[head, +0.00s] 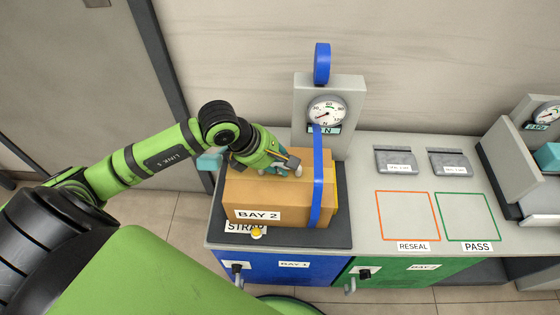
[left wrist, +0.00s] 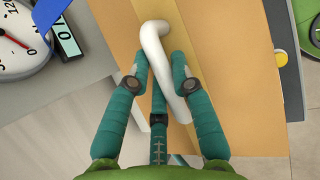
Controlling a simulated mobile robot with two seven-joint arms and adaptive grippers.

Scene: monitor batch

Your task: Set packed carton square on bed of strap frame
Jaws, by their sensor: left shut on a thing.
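The packed carton (head: 270,200), brown with a "BAY 2" label, sits on the dark bed (head: 342,230) of the strap frame at the left of the bench. A blue strap (head: 318,190) runs over its right part, up to the frame's grey gauge post (head: 342,92). My left gripper (head: 292,170) is at the carton's top. In the left wrist view, my left gripper (left wrist: 158,75) is shut on a white handle (left wrist: 155,45) above the carton's top (left wrist: 225,50). The carton's underside is hidden. My right gripper is out of view.
A yellow button (head: 257,232) is at the bed's front edge beside a "STRAP" label. To the right are an orange RESEAL outline (head: 406,216) and a green PASS outline (head: 467,216), both empty. Two grey label holders (head: 396,160) stand behind them. Another gauge machine (head: 530,150) is far right.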

